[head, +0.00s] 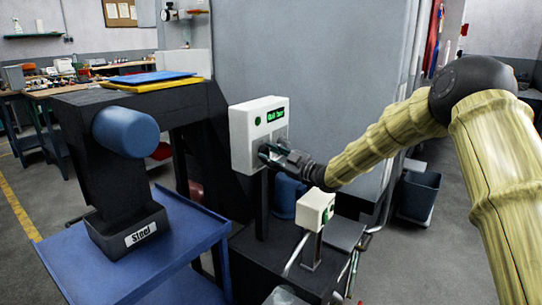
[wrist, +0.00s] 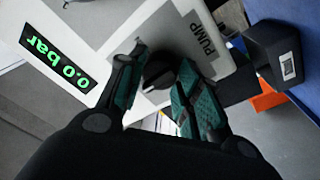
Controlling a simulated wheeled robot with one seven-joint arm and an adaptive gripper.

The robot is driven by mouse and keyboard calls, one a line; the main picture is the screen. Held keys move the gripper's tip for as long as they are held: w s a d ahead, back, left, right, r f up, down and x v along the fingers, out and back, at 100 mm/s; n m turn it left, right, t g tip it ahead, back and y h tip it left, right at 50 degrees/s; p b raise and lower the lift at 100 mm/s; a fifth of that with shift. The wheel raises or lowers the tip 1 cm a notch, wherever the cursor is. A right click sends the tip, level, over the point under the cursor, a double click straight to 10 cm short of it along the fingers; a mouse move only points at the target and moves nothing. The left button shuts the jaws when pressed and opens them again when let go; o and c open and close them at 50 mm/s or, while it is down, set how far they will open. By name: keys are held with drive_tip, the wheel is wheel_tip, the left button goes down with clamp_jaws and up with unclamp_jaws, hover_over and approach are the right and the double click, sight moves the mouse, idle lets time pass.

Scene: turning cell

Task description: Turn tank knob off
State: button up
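The white control box (head: 248,148) stands on a dark post in the middle of the head view, with a green-lit display (head: 275,115). My gripper (head: 268,152) is at the lower part of its face. In the wrist view the box's face (wrist: 105,18) shows a display (wrist: 58,58) reading 0.0 bar and a printed PUMP label. A round dark knob (wrist: 158,70) with a pale mark sits between my two green-padded fingers (wrist: 162,68). The fingers stand apart on either side of it. Firm contact is not clear. No tank label is readable on the knob.
A smaller white box (head: 313,210) stands on a short post at the lower right of the control box. A blue cart (head: 70,250) carrying a dark bin labelled Steel (head: 108,236) is at the left. A large grey cabinet (head: 320,60) rises behind.

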drive_tip(key=o, duration=0.4)
drive_tip(key=v, duration=1.2)
drive_tip(key=shift+d, duration=0.1)
